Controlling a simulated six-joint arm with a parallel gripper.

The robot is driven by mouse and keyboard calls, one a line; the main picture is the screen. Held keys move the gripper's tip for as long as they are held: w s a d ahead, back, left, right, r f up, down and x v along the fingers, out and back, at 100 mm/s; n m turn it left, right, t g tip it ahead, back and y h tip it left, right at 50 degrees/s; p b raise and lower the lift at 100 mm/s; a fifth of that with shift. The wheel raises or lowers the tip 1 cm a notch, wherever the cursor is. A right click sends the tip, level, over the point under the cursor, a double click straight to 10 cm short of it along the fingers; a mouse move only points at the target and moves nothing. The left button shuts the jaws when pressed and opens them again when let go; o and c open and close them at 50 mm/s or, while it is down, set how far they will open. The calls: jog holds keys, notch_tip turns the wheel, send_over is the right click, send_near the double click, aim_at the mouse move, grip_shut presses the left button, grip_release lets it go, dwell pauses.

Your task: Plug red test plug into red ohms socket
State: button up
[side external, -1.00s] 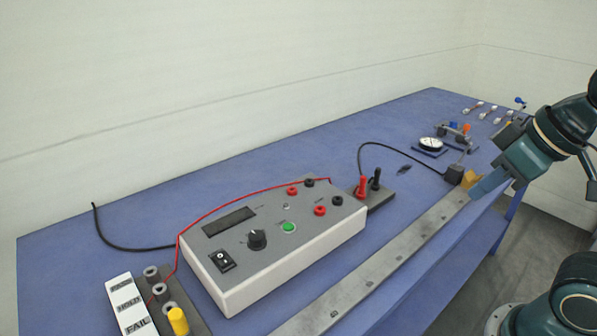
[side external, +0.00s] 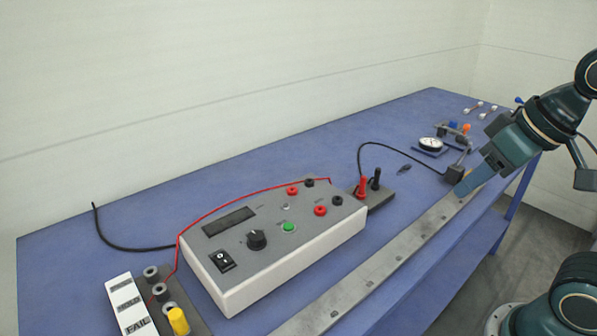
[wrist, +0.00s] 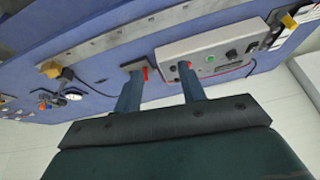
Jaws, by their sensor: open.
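The red test plug (side external: 361,188) stands upright in a dark holder (side external: 384,203) beside the meter box, with a black plug (side external: 376,179) next to it. The grey-topped meter (side external: 275,222) has two red sockets, one at the back (side external: 292,190) and one nearer the front (side external: 320,210); their labels are too small to read. My gripper (side external: 463,189) is open and empty, above the rail to the right of the holder. In the wrist view its two fingers (wrist: 160,75) are spread, with the holder (wrist: 130,68) and meter (wrist: 235,45) beyond them.
A long metal rail (side external: 375,275) runs along the bench's front edge. A black cable arches from the holder area to a dark block (side external: 454,174).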

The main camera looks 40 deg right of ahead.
jog(key=w+d+r+m+g+y, duration=0.2)
jog(key=w+d+m, duration=0.1)
jog(key=w+m, duration=1.05)
jog(key=w+d+f+m+g+y, duration=0.1)
jog(key=w+d+f+m, duration=0.7)
jog(key=w+d, duration=0.5)
jog(key=shift+w+f+g+y, duration=0.15)
jog(key=shift+f+g+y, duration=0.15)
jog(key=shift+f+y, duration=0.1)
send_over(362, 187)
jog(key=d, duration=0.3)
notch_tip(362, 187, down, 8)
jog(key=shift+a, duration=0.2)
jog(key=shift+f, duration=0.1)
